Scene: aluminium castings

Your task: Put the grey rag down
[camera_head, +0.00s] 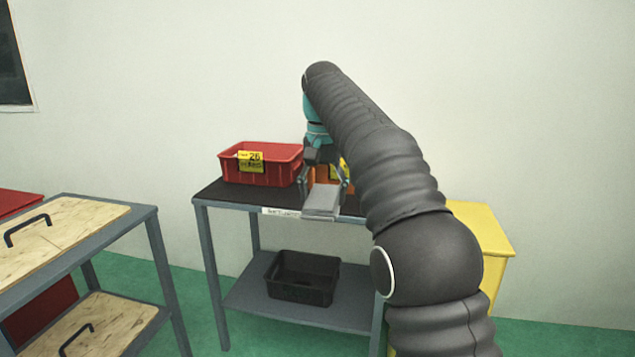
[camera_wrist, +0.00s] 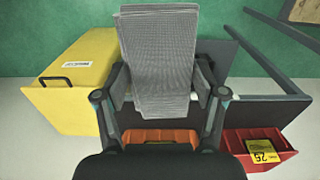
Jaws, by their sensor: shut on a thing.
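The grey rag (camera_head: 322,201) is a folded, flat piece of cloth. My gripper (camera_head: 325,180) is shut on it and holds it near the front edge of the dark-topped table (camera_head: 235,194). In the wrist view the rag (camera_wrist: 158,60) lies between the two fingers of my gripper (camera_wrist: 163,95) and extends beyond them. I cannot tell from the head view whether the rag touches the tabletop. My arm hides the right part of the table.
A red bin (camera_head: 262,166) labelled 26 stands on the table's left. An orange bin (camera_wrist: 160,137) sits behind the gripper. A black crate (camera_head: 302,279) is on the lower shelf. A yellow cabinet (camera_head: 482,228) stands right; a wood-topped cart (camera_head: 75,225) stands left.

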